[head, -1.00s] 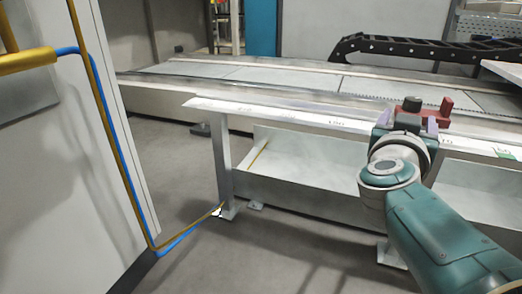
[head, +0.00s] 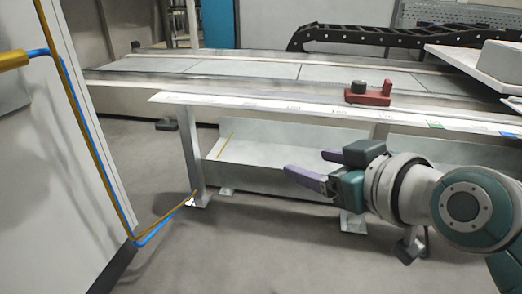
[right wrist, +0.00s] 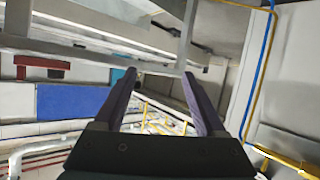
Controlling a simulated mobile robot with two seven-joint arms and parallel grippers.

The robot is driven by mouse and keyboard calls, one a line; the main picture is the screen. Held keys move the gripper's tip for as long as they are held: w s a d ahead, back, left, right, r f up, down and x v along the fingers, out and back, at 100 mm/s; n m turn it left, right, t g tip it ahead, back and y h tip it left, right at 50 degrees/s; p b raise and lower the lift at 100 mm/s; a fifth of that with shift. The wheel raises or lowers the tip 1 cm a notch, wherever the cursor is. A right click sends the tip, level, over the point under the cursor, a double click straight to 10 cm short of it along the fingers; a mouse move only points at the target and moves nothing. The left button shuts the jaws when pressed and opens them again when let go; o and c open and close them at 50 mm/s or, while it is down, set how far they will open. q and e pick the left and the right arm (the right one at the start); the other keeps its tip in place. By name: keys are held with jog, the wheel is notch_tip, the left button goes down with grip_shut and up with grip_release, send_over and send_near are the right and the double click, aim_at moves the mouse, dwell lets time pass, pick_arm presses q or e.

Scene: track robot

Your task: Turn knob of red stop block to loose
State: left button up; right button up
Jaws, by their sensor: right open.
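The red stop block (head: 376,98) sits on the rail along the front edge of the long bench, right of centre in the head view. Its dark round knob (head: 358,86) stands on the block's left part, and a red post rises at its right end. My right gripper (head: 306,164) is open and empty, in front of and below the rail, left of the block and apart from it. Its two purple fingers point left in the head view. In the right wrist view the open fingers (right wrist: 159,76) have nothing between them. My left gripper is out of view.
The rail (head: 262,103) has printed marks and projects over a lower trough (head: 290,160). A black cable chain (head: 400,38) lies at the back. A white cabinet with blue and yellow hoses (head: 75,110) stands at the left. The floor between is mostly clear.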

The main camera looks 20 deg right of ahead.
jog(key=s+a+g+p, duration=0.1)
jog(key=s+a+g, duration=0.1)
jog(key=s, duration=0.4)
jog(key=shift+f+n+g+y, duration=0.3)
jog(key=shift+f+g, duration=0.05)
jog(key=shift+g, duration=0.05)
jog(key=shift+a, duration=0.1)
